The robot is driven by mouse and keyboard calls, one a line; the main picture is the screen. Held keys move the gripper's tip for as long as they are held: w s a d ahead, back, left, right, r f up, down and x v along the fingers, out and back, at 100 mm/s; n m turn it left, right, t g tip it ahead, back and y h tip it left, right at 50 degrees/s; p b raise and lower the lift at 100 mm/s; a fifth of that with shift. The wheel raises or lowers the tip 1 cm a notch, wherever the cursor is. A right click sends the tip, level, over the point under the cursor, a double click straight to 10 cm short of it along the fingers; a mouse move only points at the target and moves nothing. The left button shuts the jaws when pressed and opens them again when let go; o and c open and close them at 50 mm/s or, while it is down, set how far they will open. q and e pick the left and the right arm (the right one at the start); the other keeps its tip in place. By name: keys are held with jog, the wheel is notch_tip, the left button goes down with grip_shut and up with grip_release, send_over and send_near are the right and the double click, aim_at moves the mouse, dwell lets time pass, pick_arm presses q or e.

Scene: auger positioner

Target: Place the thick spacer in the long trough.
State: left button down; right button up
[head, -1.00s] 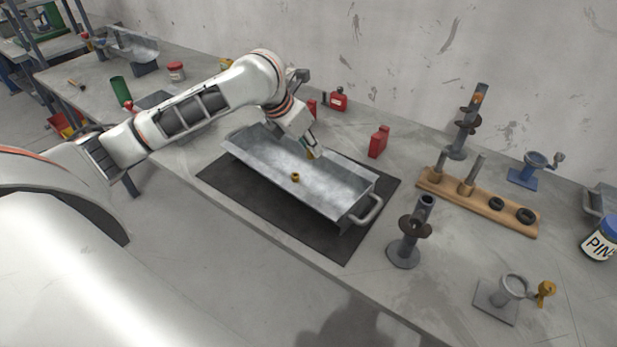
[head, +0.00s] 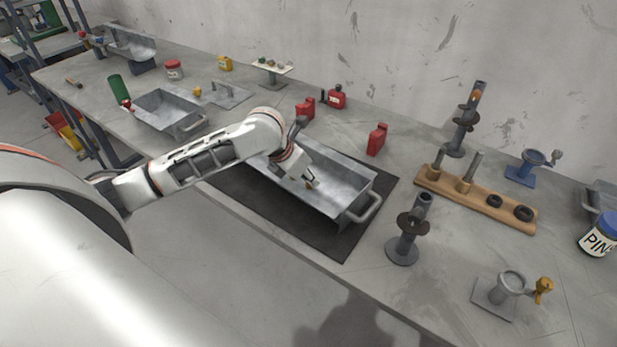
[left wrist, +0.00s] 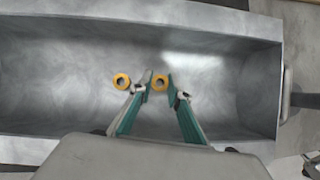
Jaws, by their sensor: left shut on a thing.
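The long trough (head: 340,180) is a grey metal tray with end handles on a dark mat. My left gripper (head: 308,182) is inside it, low over the floor. I cannot tell from these views whether the held spacer touches the floor, or which of the two is thicker. My right gripper is not in view.
A wooden board (head: 480,201) with pegs and black rings stands to the right, near a grey stand (head: 405,245). Red cans (head: 376,140) stand behind the trough. A shorter trough (head: 150,108) sits further left. The trough floor right of the gripper is clear.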

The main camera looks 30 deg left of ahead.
pick_arm(q)
jog(key=c, duration=1.9)
grip_release()
jog(key=shift+s+a+r, duration=0.15)
jog(key=shift+s+r, duration=0.05)
jog(key=shift+r, duration=0.35)
jog(key=v, duration=1.1)
